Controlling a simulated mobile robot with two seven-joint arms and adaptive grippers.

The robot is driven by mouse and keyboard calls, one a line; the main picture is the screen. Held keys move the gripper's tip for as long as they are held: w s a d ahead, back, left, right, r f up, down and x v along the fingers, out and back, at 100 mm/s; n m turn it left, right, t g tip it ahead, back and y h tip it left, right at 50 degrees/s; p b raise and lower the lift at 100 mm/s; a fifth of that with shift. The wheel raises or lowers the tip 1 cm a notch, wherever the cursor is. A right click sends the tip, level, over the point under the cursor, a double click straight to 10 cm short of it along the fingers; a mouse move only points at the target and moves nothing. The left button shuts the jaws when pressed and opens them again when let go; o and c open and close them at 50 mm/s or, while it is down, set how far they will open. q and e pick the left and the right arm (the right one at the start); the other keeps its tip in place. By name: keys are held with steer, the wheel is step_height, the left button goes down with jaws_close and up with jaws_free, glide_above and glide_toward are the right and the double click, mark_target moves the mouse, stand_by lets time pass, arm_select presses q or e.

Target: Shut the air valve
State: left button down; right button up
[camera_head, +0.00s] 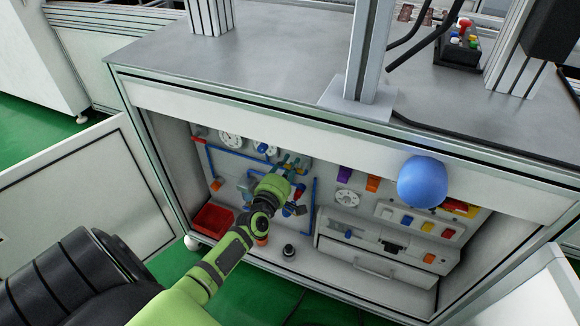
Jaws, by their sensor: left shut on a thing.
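The air panel (225,165) stands on the back wall inside the open cabinet, with blue pipes, gauges and small coloured fittings. My left arm reaches in from the lower left. My left gripper (291,203) is at the right part of this panel, among the valve fittings, and is shut on what looks like the air valve's handle (288,212). The green wrist and the dark fingers hide most of the handle, so its exact angle cannot be told. My right gripper is not in view.
A red bin (212,220) and a small black knob-like part (289,250) are on the cabinet floor. A control panel (400,222) with coloured switches is to the right. A rounded blue object (422,182) is before the cabinet's top edge. The grey worktop (250,60) overhangs the opening.

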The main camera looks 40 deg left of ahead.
arm_select(q)
steer(key=shift+f+n, duration=0.2)
steer(key=shift+n, duration=0.5)
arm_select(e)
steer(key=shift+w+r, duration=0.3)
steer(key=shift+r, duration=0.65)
arm_select(q)
steer(key=c, duration=1.1)
jaws_free()
steer(key=shift+o, duration=0.2)
steer(key=v, duration=1.2)
steer(key=shift+f, duration=0.1)
